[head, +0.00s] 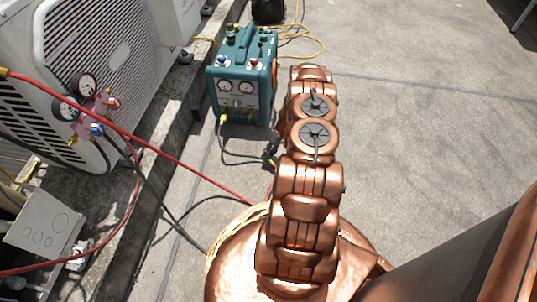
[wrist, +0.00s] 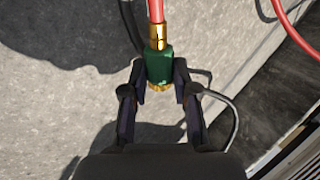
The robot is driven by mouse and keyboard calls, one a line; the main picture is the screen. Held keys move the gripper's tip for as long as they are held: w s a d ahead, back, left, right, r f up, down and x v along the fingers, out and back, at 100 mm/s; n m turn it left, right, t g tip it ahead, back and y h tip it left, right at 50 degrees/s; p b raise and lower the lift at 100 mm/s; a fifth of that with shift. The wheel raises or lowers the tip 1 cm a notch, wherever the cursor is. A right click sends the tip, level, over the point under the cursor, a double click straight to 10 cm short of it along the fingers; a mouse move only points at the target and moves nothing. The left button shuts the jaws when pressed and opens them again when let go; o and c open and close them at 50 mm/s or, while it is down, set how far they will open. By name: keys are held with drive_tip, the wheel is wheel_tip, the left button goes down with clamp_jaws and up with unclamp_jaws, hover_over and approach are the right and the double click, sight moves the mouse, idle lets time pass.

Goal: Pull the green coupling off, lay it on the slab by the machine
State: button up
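The green coupling (wrist: 159,68) shows in the wrist view, with a brass fitting and red hose (wrist: 156,10) at its far end and a brass ring at its near end. My gripper (wrist: 160,77) has one dark finger on each side of the coupling, and both appear to press on it. Nothing is seen joined to the brass ring end. In the head view a dark part of my gripper (head: 271,150) shows beside my copper arm, and the coupling is hidden. The teal machine (head: 243,75) with gauges stands upright on the concrete slab (head: 430,120), beyond my gripper.
A condenser unit (head: 130,60) stands on a raised kerb at left, with gauges (head: 85,87) on its front. The red hose (head: 185,160) and dark hoses cross the slab. A yellow hose (head: 303,45) curls behind the machine. The slab at right is clear.

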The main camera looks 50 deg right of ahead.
drive_tip(key=o, duration=0.4)
drive_tip(key=shift+o, duration=0.2)
drive_tip(key=shift+r, duration=0.15)
drive_tip(key=v, duration=1.1)
drive_tip(key=shift+d+r, duration=0.3)
